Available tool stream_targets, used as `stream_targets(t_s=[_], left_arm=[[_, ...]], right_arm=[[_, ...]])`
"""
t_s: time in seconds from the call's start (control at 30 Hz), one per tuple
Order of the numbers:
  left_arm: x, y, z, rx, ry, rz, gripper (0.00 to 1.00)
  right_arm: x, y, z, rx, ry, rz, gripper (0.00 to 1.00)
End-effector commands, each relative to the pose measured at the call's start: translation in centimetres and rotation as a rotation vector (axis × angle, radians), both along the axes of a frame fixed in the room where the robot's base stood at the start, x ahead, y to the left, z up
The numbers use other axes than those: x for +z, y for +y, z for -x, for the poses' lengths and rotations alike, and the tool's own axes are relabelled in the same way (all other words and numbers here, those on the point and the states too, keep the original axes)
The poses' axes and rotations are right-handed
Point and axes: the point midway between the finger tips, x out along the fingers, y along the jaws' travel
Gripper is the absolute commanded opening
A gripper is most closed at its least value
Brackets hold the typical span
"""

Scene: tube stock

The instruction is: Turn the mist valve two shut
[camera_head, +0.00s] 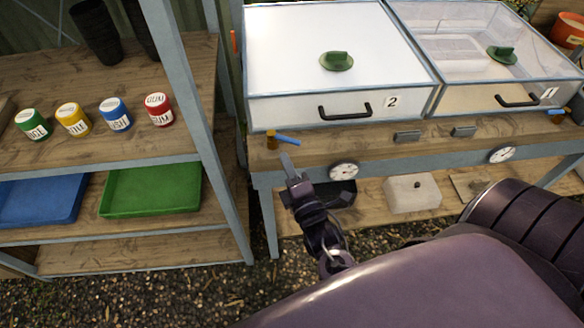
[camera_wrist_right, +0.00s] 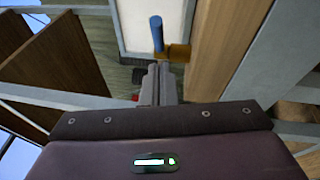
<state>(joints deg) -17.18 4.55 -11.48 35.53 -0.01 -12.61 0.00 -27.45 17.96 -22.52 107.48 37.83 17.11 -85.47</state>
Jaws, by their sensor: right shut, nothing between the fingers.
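Mist valve two has a brass body (camera_head: 271,140) and a blue lever (camera_head: 288,141). It sits at the left end of the bench's front edge, below the cabinet marked 2. The lever points right and slightly down in the head view. In the right wrist view the lever (camera_wrist_right: 157,35) stands just beyond the fingertips, with the brass body (camera_wrist_right: 178,53) at its right. My right gripper (camera_head: 286,158) is shut and empty, its tips just below the lever. I cannot tell whether they touch it. My left gripper is not in view.
Cabinet 2 (camera_head: 270,108) and clear-lidded cabinet 1 (camera_head: 440,100) stand on the bench (camera_head: 370,145). Another blue valve lever (camera_head: 556,112) is at the right. Dial gauges (camera_head: 343,171) line the front. A shelf (camera_head: 100,150) with several labelled jars stands close at the left.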

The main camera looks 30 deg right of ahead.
Motion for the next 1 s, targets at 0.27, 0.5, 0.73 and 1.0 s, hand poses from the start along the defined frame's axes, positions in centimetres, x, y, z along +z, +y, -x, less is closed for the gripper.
stream_targets(t_s=[0.27, 0.5, 0.73, 1.0], left_arm=[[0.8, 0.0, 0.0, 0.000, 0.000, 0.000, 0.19], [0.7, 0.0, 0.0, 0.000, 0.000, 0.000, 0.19], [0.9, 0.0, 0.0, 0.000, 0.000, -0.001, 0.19], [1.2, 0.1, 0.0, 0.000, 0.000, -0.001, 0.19]], right_arm=[[0.5, -1.9, -1.4, 0.002, 0.001, 0.000, 0.00], [0.5, -2.0, -1.5, 0.002, 0.001, -0.001, 0.00], [0.5, -2.1, -1.4, 0.013, 0.001, 0.001, 0.00], [0.5, -2.5, -1.5, 0.064, 0.001, 0.002, 0.00]])
